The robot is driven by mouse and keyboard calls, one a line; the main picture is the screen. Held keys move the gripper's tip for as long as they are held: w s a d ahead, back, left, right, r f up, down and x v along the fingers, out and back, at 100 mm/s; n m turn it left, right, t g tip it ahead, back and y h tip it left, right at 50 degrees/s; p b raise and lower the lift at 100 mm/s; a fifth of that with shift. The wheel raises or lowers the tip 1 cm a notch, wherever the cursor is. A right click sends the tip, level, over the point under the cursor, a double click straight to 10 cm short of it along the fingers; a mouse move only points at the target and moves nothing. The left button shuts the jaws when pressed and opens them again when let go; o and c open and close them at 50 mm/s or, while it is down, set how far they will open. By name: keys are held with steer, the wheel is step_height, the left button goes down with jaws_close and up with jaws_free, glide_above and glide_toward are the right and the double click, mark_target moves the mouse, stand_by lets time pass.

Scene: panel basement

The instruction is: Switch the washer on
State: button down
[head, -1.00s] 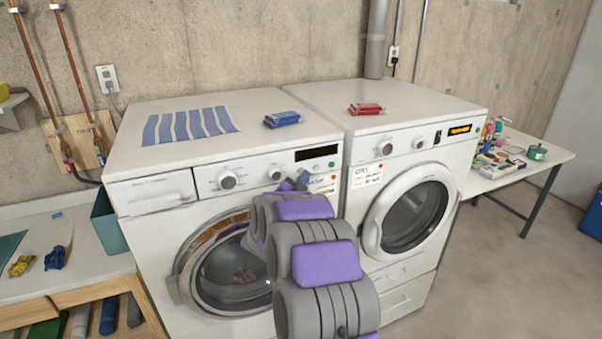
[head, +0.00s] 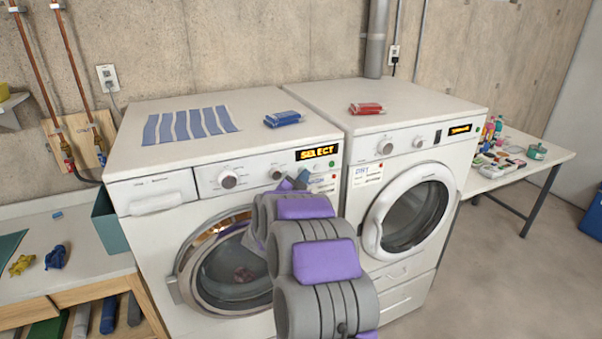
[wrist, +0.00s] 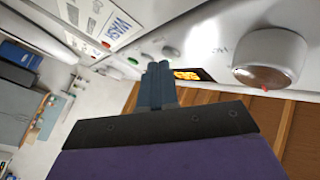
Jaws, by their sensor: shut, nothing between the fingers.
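The washer (head: 148,240) is the left white machine, with a round glass door. Its display (head: 318,152) is lit and reads SELECT in orange; the lit display also shows in the wrist view (wrist: 190,74). Two knobs sit left of the display; one knob (wrist: 268,62) is large in the wrist view. A WASH label (wrist: 122,24) and a green button (wrist: 133,61) are also on the panel. My gripper (head: 298,179) is shut and empty, its fingertips at the panel just below the display. In the wrist view the closed fingertips (wrist: 157,72) are near a round grey button (wrist: 171,52); I cannot tell whether they touch.
The dryer (head: 358,205) stands directly right, its display lit. A teal bin (head: 108,225) is left. Open floor is at the right.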

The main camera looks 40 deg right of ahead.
steer(key=shift+s+a, duration=0.25)
steer(key=shift+s, duration=0.15)
steer(key=shift+s, duration=0.1)
steer(key=s+b, duration=0.1)
steer(key=s, duration=0.1)
steer(key=s+a, duration=0.1)
steer(key=s, duration=0.2)
steer(key=shift+s+a+b, duration=0.2)
steer(key=shift+s+b, duration=0.15)
steer(key=shift+w+a, duration=0.1)
stand_by(0.4)
